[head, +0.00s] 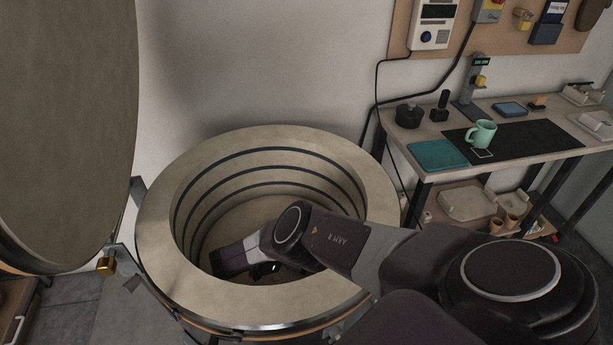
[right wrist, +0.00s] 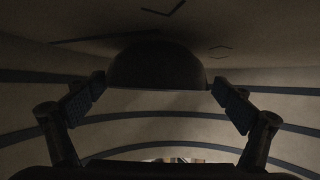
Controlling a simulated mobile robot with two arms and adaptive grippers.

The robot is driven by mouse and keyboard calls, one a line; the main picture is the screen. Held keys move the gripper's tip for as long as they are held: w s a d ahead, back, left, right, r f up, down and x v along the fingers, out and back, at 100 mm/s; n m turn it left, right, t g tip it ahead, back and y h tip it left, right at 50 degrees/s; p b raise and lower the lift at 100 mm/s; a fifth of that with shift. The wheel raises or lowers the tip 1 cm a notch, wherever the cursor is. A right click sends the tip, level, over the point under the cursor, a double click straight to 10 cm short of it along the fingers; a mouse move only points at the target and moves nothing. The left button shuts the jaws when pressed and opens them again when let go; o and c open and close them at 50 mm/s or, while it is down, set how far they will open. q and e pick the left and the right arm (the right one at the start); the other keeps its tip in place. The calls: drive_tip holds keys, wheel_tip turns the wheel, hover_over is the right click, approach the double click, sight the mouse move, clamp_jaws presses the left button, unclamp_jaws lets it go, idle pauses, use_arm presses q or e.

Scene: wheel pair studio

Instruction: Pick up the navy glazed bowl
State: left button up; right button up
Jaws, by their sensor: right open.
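A dark, rounded bowl (right wrist: 157,65) shows in the right wrist view, too dim to tell its navy colour. It lies inside the round top-opening kiln (head: 160,215). My right arm reaches over the rim and down into the kiln in the head view. My right gripper (right wrist: 159,86) is open, with one finger on each side of the bowl. Dim gaps show between the fingertips and the bowl's sides, and I cannot tell whether either touches. In the head view the bowl cannot be made out, hidden by my arm and shadow. My left gripper is not in view.
The kiln's large round lid (head: 65,120) stands raised at the left. The grooved kiln wall (head: 270,165) surrounds my right gripper closely. A worktable at the right holds a mint mug (head: 481,134), a teal pad (head: 437,155) and tools.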

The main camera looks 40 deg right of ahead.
drive_tip(key=x, duration=0.5)
drive_tip(key=shift+s+d, duration=0.25)
drive_tip(key=shift+d, duration=0.1)
drive_tip(key=shift+a, duration=0.1)
drive_tip(key=c, duration=1.3)
drive_tip(key=shift+c, duration=0.5)
